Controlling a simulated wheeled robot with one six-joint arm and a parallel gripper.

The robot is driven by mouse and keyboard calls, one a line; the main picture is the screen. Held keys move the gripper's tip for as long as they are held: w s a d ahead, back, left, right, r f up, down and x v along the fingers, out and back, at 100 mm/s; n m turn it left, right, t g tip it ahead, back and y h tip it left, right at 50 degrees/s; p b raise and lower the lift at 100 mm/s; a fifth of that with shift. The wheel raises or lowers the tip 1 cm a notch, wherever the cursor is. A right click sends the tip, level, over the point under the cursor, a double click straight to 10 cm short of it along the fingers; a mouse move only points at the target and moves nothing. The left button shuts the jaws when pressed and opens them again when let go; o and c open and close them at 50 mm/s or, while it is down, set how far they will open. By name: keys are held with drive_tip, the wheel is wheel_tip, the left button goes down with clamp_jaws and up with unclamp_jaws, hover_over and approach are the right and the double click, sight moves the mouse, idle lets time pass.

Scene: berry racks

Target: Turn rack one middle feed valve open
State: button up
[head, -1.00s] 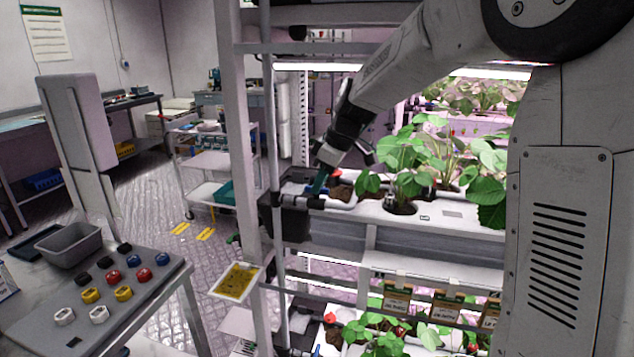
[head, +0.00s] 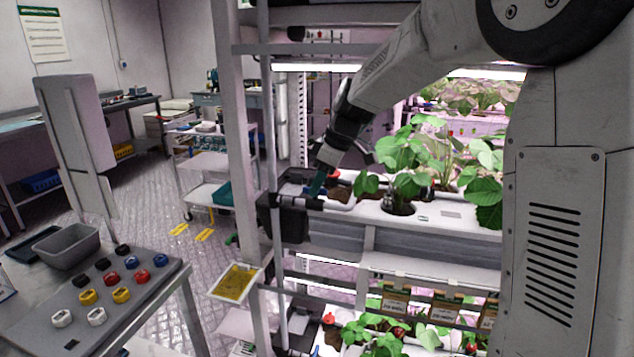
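The rack (head: 232,150) stands in the middle of the head view, with a white planting trough (head: 455,226) on its middle shelf. My gripper (head: 318,184) is at the left end of this trough, its fingers pointing down next to the dark feed pipe fitting (head: 298,202). A small blue part (head: 309,190) shows by the fingertips, and a red one (head: 335,173) sits just behind. The blue part is mostly hidden by the fingers. I cannot tell whether the fingers touch it or how far they are apart.
Strawberry plants (head: 405,170) grow to the right of my gripper. A yellow sticky card (head: 236,282) hangs at the rack's front post. A bench (head: 120,320) at the left carries a grey bin (head: 68,246) and several coloured knobs. A lower trough has a red valve handle (head: 329,319).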

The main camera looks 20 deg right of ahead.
drive_tip(key=shift+d+r, duration=0.15)
drive_tip(key=shift+r, duration=0.4)
drive_tip(key=shift+s+d+r, duration=0.65)
drive_tip(key=shift+d+r, duration=0.2)
drive_tip(key=shift+r, duration=0.05)
drive_tip(key=s+d, duration=0.6)
drive_tip(key=d, duration=0.2)
drive_tip(key=shift+s+d, duration=0.15)
drive_tip(key=shift+d, duration=0.2)
